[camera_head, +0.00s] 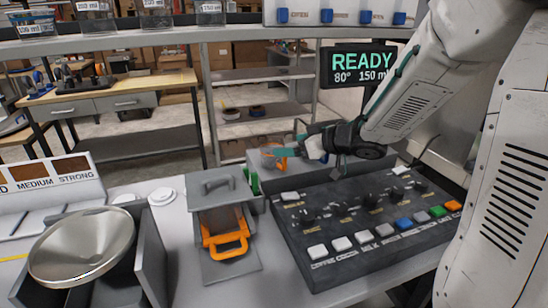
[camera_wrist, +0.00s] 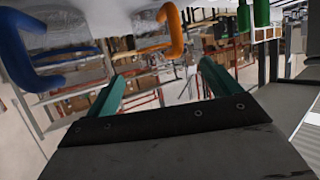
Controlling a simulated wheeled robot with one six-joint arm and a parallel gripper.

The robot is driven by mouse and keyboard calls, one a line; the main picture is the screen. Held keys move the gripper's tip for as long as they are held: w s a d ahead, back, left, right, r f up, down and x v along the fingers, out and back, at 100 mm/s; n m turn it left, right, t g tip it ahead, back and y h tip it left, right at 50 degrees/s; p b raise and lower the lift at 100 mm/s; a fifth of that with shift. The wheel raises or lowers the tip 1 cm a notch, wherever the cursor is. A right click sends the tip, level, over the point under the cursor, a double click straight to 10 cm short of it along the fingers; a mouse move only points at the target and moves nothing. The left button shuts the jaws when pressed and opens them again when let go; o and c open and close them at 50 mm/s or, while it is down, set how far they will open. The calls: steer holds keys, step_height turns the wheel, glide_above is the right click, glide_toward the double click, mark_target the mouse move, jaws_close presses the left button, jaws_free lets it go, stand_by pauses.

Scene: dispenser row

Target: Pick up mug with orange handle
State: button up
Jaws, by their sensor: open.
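A mug with an orange handle (camera_wrist: 180,32) shows at the top of the wrist view, its handle just beyond and between my jaws; most of its body is cut off. In the head view, orange (camera_head: 280,161) shows by my fingertips, partly hidden by them. My gripper (camera_head: 284,143) is open and empty, left of my forearm and above the back of the black button panel. Its two teal fingers stand apart in the wrist view (camera_wrist: 160,88). I cannot tell whether they touch the handle.
A blue handle (camera_wrist: 28,60) and green handles (camera_wrist: 243,16) flank the orange one. A grey-lidded unit with another orange handle (camera_head: 228,246) stands left of the button panel (camera_head: 365,225). A metal bowl (camera_head: 82,248) is at left, and a READY display (camera_head: 358,67) behind.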

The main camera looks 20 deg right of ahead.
mark_target(275, 145)
steer(key=x, duration=0.7)
steer(key=c, duration=1.1)
